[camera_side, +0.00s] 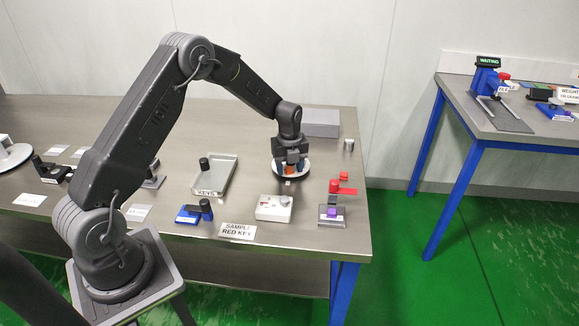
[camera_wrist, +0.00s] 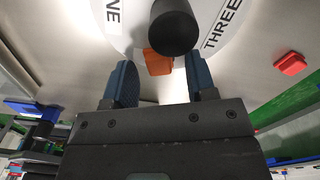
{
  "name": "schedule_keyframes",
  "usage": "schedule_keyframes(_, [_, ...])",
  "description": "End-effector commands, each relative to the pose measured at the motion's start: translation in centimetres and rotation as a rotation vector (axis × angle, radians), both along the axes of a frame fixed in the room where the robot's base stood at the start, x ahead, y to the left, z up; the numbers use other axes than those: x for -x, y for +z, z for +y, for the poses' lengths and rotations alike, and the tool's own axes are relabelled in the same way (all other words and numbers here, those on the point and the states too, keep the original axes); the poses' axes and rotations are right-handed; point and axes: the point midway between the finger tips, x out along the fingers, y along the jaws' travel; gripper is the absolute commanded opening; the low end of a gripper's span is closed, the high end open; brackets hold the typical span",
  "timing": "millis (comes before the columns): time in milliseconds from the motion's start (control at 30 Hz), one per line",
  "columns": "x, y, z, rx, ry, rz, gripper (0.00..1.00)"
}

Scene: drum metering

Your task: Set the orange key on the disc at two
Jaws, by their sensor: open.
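The white disc (camera_side: 304,172) lies on the steel table below my gripper (camera_side: 290,167). In the wrist view the disc (camera_wrist: 135,22) shows the word THREE on the right and a cut-off label ending in NE on the left. The orange key (camera_wrist: 157,62) shows at the disc's near edge between these labels, partly under a dark round knob (camera_wrist: 174,28). My gripper (camera_wrist: 160,72) is open, its blue fingers on either side of the orange key, with gaps visible. Any label under the key is hidden. Whether the key rests flat is unclear.
A red key (camera_side: 334,187) stands on a block at the right, near a small red piece (camera_side: 344,176). A white box (camera_side: 273,208), a sign reading SAMPLE RED KEY (camera_side: 238,231), a shallow tray (camera_side: 214,177) and a grey box (camera_side: 321,122) surround the disc.

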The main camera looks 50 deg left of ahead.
Motion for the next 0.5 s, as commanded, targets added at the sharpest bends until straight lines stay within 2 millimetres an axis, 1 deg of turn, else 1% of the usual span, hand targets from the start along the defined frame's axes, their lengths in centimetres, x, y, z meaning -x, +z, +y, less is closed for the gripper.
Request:
schedule_keyframes(167, [0.0, 0.3, 0.0, -0.001, 0.0, -0.001, 0.51])
schedule_keyframes(267, [0.0, 1.3, 0.0, -0.001, 0.0, -0.001, 0.51])
schedule_keyframes(367, [-0.1, 3.0, 0.0, -0.001, 0.0, -0.004, 0.51])
schedule_keyframes(500, [-0.1, 6.1, 0.0, -0.001, 0.0, -0.005, 0.51])
